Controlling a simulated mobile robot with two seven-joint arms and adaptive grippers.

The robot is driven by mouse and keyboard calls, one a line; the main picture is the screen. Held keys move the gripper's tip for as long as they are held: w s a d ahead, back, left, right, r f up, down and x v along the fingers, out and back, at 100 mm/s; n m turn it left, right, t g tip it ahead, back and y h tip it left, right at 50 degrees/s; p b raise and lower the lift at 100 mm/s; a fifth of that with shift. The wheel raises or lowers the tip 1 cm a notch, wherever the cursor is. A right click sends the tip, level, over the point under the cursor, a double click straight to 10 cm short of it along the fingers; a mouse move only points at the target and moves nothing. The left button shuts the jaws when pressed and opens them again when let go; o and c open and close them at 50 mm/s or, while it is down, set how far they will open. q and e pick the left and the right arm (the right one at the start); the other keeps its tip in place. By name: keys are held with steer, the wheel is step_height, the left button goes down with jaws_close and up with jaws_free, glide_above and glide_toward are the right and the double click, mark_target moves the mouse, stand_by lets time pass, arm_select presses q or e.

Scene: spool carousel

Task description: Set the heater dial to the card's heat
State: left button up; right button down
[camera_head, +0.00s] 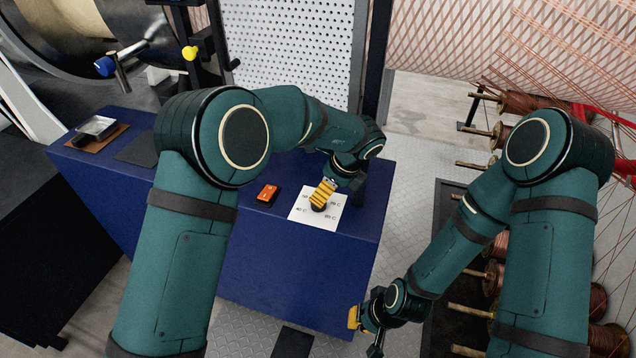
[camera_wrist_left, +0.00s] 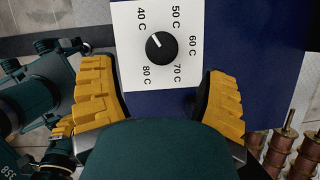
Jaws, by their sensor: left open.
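The heater dial (camera_wrist_left: 161,47) is a round black knob on a white panel (camera_wrist_left: 126,62) marked 40 C, 50 C, 60 C, 70 C and 80 C. Its white pointer line aims up-left in the left wrist view, about toward 40 C. My left gripper (camera_wrist_left: 157,105) is open, its yellow-padded fingers on either side of the view, with the dial between and beyond them, untouched as far as I can see. In the head view the left gripper (camera_head: 323,193) partly covers the dial on the panel (camera_head: 301,213). My right gripper (camera_head: 364,328) hangs low beside the bench. I cannot make out a readable heat card.
The panel lies on a blue bench (camera_head: 265,255). A small orange-and-black item (camera_head: 267,194) lies left of the panel. A brown tray (camera_head: 75,144) with a pale object sits at the bench's far left, beside a dark mat (camera_head: 138,150). Copper spools (camera_head: 520,103) stand at the right.

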arm_select(q)
steer(key=shift+w+d+r, duration=0.1)
steer(key=shift+d+r, duration=0.05)
steer(key=shift+r, duration=0.05)
steer(key=shift+w+f, duration=0.1)
steer(key=shift+f, duration=0.1)
steer(key=shift+b+x, duration=0.7)
steer(key=shift+x, duration=2.85)
steer(key=c, duration=1.2)
